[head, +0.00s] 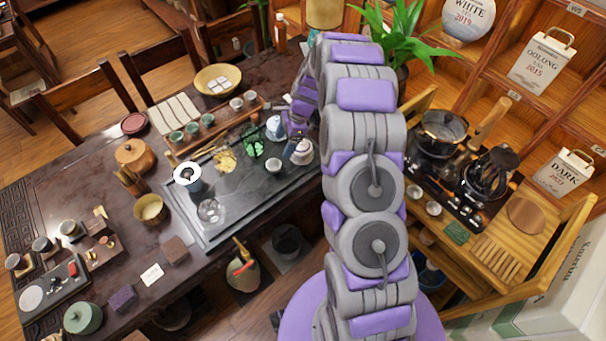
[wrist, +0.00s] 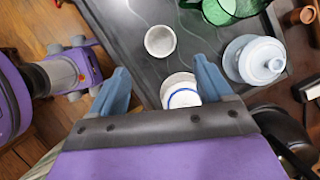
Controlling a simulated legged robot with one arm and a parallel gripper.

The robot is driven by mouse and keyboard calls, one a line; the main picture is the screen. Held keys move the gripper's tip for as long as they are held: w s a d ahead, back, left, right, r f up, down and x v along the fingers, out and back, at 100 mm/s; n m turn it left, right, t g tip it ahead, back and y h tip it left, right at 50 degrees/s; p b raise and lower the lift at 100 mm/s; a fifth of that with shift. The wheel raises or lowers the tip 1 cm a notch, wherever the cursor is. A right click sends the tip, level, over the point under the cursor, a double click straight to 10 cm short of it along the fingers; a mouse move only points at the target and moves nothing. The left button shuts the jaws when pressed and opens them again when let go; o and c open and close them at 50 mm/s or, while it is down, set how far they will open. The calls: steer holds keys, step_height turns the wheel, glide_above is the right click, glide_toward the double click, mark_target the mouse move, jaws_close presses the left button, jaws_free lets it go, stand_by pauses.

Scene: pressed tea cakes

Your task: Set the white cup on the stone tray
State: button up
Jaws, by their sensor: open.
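The stone tray (head: 222,215) is a dark slab on the table. A small pale cup (head: 273,166) stands on it; it also shows in the wrist view (wrist: 160,40), beyond my fingertips. A white round piece with a blue ring (wrist: 180,92) lies between my fingers, nearer the right one and partly hidden by the gripper; it seems to be the white piece (head: 302,150) beside my arm. I cannot tell which is the task's white cup. My gripper (wrist: 162,74) is open, with no clear contact. In the head view, my arm partly hides it.
A blue-white lidded pot (wrist: 260,60) stands close to my right finger, with green glass (wrist: 225,8) beyond. A white-rimmed dark-centred vessel (head: 187,173) is at the tray's left. The tray's front middle is mostly clear. A wooden cart with kettles (head: 440,132) stands right.

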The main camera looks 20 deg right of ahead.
steer(key=s+a+r+n+g+h, duration=0.1)
steer(key=s+a+r+n, duration=0.35)
steer(key=s+r, duration=0.45)
steer(key=s+a+r+n+g+h, duration=0.1)
steer(key=s+a+r+n, duration=0.2)
steer(key=s+r+n, duration=0.5)
steer(key=s+d+r+n+h, duration=0.1)
steer(key=s+r+n, duration=0.2)
steer(key=s, duration=0.9)
steer(key=s+d+r+n+h, duration=0.1)
steer(key=s+r+n, duration=0.2)
steer(key=s, duration=1)
steer(key=shift+s+d+h, duration=0.15)
steer(key=shift+d+h, duration=0.1)
steer(key=shift+h, duration=0.05)
